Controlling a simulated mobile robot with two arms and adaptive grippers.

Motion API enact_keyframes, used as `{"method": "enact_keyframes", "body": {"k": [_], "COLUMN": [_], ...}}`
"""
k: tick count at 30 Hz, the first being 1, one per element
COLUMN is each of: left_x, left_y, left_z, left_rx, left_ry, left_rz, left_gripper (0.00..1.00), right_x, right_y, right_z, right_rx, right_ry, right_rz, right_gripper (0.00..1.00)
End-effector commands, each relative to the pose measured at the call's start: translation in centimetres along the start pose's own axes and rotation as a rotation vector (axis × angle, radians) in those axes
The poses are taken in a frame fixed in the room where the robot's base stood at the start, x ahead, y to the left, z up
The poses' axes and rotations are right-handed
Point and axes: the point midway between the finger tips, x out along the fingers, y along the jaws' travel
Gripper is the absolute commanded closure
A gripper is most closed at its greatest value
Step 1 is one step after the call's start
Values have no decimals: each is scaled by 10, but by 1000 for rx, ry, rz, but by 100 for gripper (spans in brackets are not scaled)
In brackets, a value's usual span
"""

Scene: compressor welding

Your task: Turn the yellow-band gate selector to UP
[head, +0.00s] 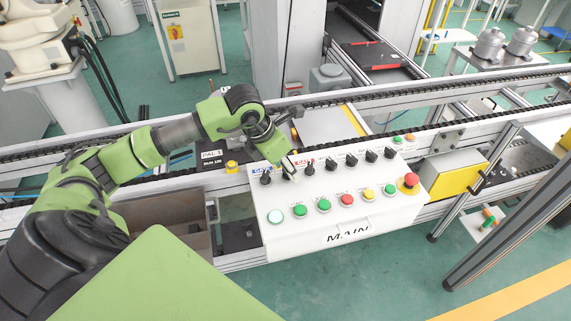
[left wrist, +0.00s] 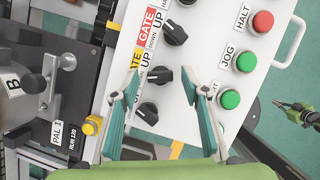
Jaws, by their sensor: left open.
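The white control panel (head: 338,214) has a row of black selectors along its far side. In the left wrist view, the yellow-band gate selector (left wrist: 161,75) is a black knob beside a yellow GATE label (left wrist: 138,52) with UP and DOWN marks. Its exact setting is hard to tell. My left gripper (left wrist: 160,71) is open, its fingertips on either side of this knob; contact cannot be told. In the head view, my left gripper (head: 287,168) is over the panel's left end and partly hides the selector.
Neighbouring selectors (left wrist: 175,29) and (left wrist: 147,113) stand close on both sides. Coloured push buttons (head: 324,205) line the panel's near side, with a red mushroom button (head: 410,181) at the right end. A conveyor rail (head: 440,98) runs behind the panel.

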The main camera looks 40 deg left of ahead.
Motion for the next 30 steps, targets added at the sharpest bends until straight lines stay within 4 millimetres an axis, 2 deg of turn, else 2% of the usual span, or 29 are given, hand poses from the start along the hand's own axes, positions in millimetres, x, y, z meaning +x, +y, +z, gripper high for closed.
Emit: {"method": "enact_keyframes", "body": {"k": [8, 9, 13, 14, 23, 30], "left_x": [3, 3, 3, 3, 4, 6], "left_y": [0, 0, 0, 0, 0, 3], "left_z": [-1, -1, -1, -1, -1, -2], "left_rx": [0, 0, 0, 0, 17, 120], "left_ry": [1, 1, 1, 1, 1, -1], "left_rz": [0, 0, 0, 0, -8, -48], "left_gripper": [58, 61, 95, 97, 97, 97], "right_x": [0, 0, 0, 0, 4, 23], "right_y": [0, 0, 0, 0, 0, 0], "right_z": [0, 0, -1, -1, -1, 1], "right_rx": [0, 0, 0, 0, 0, 0], "right_ry": [1, 1, 1, 1, 2, 2], "right_rz": [0, 0, 0, 0, 0, 1], "right_gripper": [100, 100, 100, 100, 100, 100]}}
